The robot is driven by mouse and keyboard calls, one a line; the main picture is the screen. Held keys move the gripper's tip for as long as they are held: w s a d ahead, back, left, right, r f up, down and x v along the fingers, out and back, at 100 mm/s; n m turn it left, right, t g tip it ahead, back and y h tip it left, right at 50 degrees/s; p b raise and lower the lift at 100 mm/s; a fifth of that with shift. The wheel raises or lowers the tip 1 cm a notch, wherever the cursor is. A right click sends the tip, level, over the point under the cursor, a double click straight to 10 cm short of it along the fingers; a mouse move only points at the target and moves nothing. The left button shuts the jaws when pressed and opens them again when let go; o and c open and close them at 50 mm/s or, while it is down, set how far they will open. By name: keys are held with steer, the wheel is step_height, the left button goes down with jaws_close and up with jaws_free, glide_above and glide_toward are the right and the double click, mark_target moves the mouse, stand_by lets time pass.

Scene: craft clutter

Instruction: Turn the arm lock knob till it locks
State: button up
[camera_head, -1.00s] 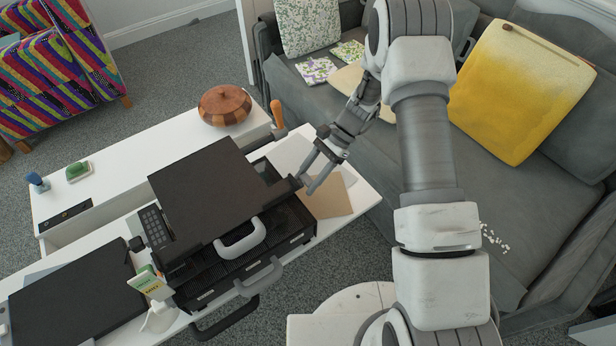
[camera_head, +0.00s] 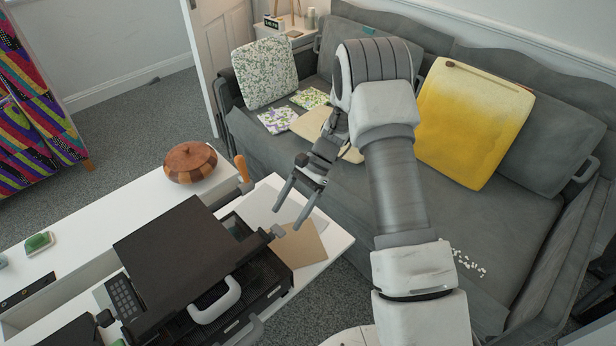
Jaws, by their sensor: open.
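The black machine (camera_head: 168,262) stands on the white table, with a flat dark top, a keypad and a white looped handle (camera_head: 215,300). A small grey part (camera_head: 277,232) sticks out from its right side; it may be the arm lock knob, but it is too small to be sure. My gripper (camera_head: 287,220) is open, with two long grey fingers spread apart and nothing between them. It is above the table's right end, its fingertips close to the grey part. I cannot tell whether they touch it.
A tan sheet (camera_head: 305,243) and a white sheet lie right of the machine. A wooden lidded bowl (camera_head: 190,163) and an orange-handled tool (camera_head: 241,168) stand behind it. A grey sofa (camera_head: 480,220) with cushions lies behind and right of my arm.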

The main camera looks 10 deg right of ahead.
steer(key=v, duration=1.1)
steer(key=shift+d+r+p, duration=0.2)
steer(key=shift+d+p, duration=0.05)
steer(key=shift+p, duration=0.15)
steer(key=shift+w, duration=0.15)
steer(key=s+r+n+t+h+p, duration=0.15)
steer(key=s+r, duration=0.35)
steer(key=r, duration=0.5)
steer(key=s+r+n+t+h+p, duration=0.1)
steer(key=s+r+n+t+h, duration=0.3)
steer(key=r, duration=0.7)
steer(key=s+d+r+n+t+h+p, duration=0.1)
steer(key=s+r+n+t, duration=0.1)
steer(key=s, duration=0.6)
steer(key=s+d+r+n+t+p, duration=0.2)
steer(key=s+r, duration=0.3)
steer(key=s, duration=0.4)
steer(key=shift+n+t+h, duration=0.35)
steer(key=shift+n+t, duration=0.3)
steer(key=shift+n, duration=0.1)
